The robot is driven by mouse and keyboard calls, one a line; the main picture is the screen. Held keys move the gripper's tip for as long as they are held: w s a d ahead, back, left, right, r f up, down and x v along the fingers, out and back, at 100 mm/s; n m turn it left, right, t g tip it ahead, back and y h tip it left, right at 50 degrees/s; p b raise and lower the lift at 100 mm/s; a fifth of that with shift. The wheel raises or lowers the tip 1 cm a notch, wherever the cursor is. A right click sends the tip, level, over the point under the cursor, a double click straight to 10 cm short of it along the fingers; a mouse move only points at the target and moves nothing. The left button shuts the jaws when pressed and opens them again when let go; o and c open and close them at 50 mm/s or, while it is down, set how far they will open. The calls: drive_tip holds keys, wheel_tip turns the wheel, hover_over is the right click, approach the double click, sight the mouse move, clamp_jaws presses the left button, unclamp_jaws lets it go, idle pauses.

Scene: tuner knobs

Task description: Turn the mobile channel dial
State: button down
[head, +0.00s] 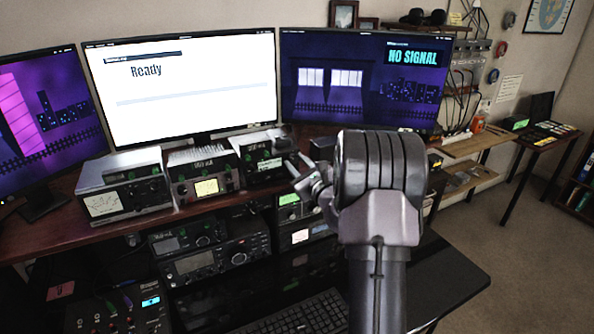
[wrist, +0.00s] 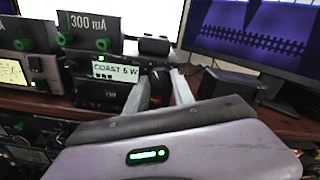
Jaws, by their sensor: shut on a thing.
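The mobile radio has a lit display (wrist: 116,72) reading "COAST 6 W" in the wrist view. Its dial is a dark round knob (wrist: 160,78) just right of that display. My gripper (wrist: 161,82) is shut on this dial, with one pale finger on each side. In the head view my gripper (head: 308,180) reaches left to the radio's right end, below the gap between the middle and right monitors. My wrist and fingers hide the dial there. The dial's pointer or markings cannot be made out.
A meter box marked "300 mA" (wrist: 90,27) sits above the radio. Other radios (head: 125,188) line the shelf to the left. The right monitor (head: 360,80) reads "NO SIGNAL" behind my arm; the middle one (head: 180,85) reads "Ready". A keyboard (head: 295,315) lies on the desk below.

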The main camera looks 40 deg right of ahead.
drive_tip(key=shift+n+b, duration=0.55)
drive_tip(key=shift+n, duration=0.35)
drive_tip(key=c, duration=1.1)
unclamp_jaws()
drive_tip(key=v, duration=1.7)
drive_tip(key=shift+s+p, duration=0.2)
drive_tip(key=shift+p, duration=0.15)
